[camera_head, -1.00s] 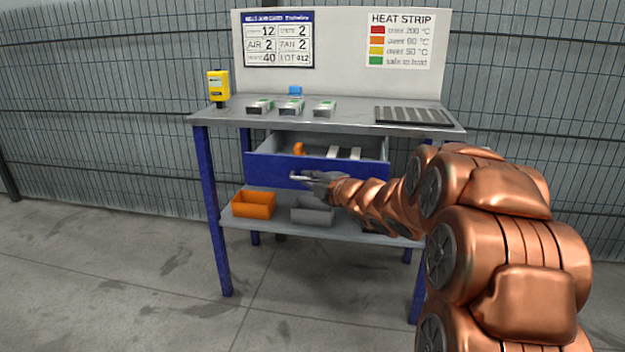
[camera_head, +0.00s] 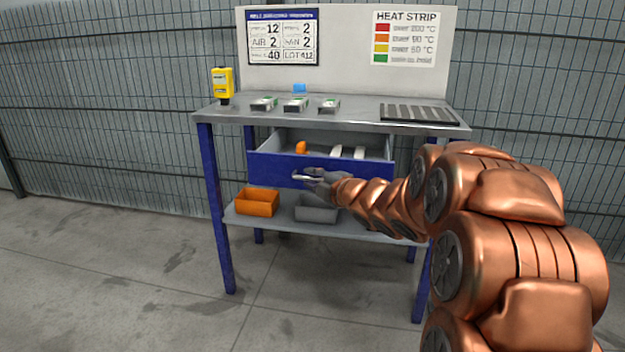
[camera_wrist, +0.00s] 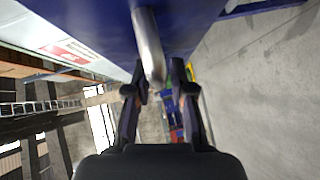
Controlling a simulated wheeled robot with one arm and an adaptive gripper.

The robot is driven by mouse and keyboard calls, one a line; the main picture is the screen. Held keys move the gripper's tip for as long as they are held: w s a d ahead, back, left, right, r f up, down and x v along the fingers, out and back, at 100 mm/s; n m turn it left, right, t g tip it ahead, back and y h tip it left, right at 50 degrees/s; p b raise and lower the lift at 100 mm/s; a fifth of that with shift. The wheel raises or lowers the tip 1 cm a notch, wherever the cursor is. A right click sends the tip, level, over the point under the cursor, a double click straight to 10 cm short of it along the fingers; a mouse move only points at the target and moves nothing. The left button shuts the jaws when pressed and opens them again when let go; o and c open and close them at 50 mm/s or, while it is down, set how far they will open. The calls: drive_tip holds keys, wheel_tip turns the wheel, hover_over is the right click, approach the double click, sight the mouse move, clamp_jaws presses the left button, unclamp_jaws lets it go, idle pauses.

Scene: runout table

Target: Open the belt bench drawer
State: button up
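The belt bench drawer (camera_head: 275,167) has a blue front and stands pulled out under the bench top. Its inside shows, with an orange item (camera_head: 301,147) and pale strips (camera_head: 347,152) in it. My gripper (camera_head: 300,177) is in front of the drawer front, at its handle. In the wrist view, the grey bar handle (camera_wrist: 148,42) runs down from the blue front and its end lies between the two fingers of my gripper (camera_wrist: 160,78). The fingers stand apart, with a gap visible on the right side of the bar. Contact with the left finger is unclear.
The bench top (camera_head: 230,108) carries a yellow device (camera_head: 222,85), several small grey parts and a dark ribbed mat (camera_head: 418,114). On the lower shelf stand an orange bin (camera_head: 257,203) and a grey bin (camera_head: 316,209). A mesh fence (camera_head: 110,120) runs behind. The floor in front is clear.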

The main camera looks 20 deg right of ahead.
drive_tip(key=v, duration=1.2)
idle(0.6)
drive_tip(key=s+d+r+m+g+h+p, duration=0.25)
drive_tip(key=r+m+h+p, duration=0.2)
drive_tip(key=p, duration=0.45)
drive_tip(key=s+d+r+m+g+h+p, duration=0.1)
drive_tip(key=s+r+m+g+h+p, duration=0.2)
drive_tip(key=r+m+p, duration=0.45)
drive_tip(key=s+a+r+m+g+y+p, duration=0.1)
drive_tip(key=s+a+g+p, duration=0.3)
drive_tip(key=s, duration=0.5)
drive_tip(key=s+a+r+m+g+y+p, duration=0.2)
drive_tip(key=s+a+r+m+g+p, duration=0.1)
drive_tip(key=s+a+p, duration=0.6)
drive_tip(key=s+a+r+m+g+y+p, duration=0.2)
drive_tip(key=s+a+r+g+p, duration=0.2)
drive_tip(key=s+a+p, duration=0.3)
drive_tip(key=s+g+p, duration=0.1)
drive_tip(key=s, duration=0.3)
drive_tip(key=shift+r, duration=0.25)
